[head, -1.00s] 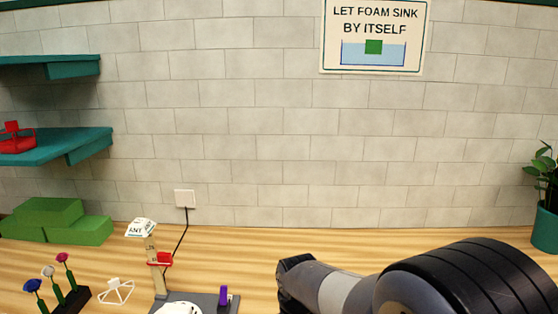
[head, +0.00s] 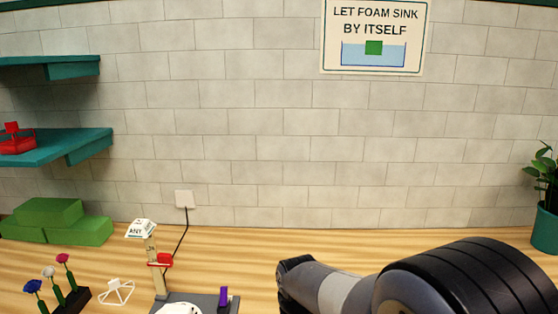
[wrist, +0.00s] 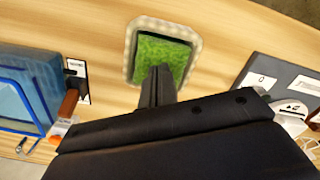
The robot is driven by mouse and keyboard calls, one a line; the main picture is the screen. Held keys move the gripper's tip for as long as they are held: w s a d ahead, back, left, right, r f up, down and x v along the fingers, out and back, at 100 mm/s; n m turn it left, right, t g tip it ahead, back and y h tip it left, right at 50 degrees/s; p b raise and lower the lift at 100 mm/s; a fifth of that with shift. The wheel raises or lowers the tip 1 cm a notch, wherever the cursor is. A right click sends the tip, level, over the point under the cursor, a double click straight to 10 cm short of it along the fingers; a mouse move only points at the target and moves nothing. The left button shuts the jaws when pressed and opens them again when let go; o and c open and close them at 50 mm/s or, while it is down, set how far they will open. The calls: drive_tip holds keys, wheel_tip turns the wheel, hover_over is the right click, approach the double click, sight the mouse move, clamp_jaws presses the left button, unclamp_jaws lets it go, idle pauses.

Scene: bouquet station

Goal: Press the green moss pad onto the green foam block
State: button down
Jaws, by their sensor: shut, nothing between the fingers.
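In the wrist view a green moss-textured rectangle (wrist: 165,52) lies inside a pale bumpy rim on the wooden table. It looks like the moss pad, but I cannot tell what is under it. My gripper (wrist: 162,72) is shut and empty. Its black fingertips overlap the near part of the green surface in the picture; whether they touch it I cannot tell. In the head view plain green blocks (head: 80,231) are stacked at the back left of the table; they look like foam. My gripper's fingers do not show in the head view.
A blue-walled tank (wrist: 22,92) stands left in the wrist view, with a dark board with white labels (wrist: 275,82) at right. In the head view, a flower rack (head: 75,300) and a stand with a red part (head: 160,260) are at front left, a potted plant (head: 546,228) at right.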

drive_tip(key=shift+r+p, duration=2.65)
drive_tip(key=shift+r, duration=0.8)
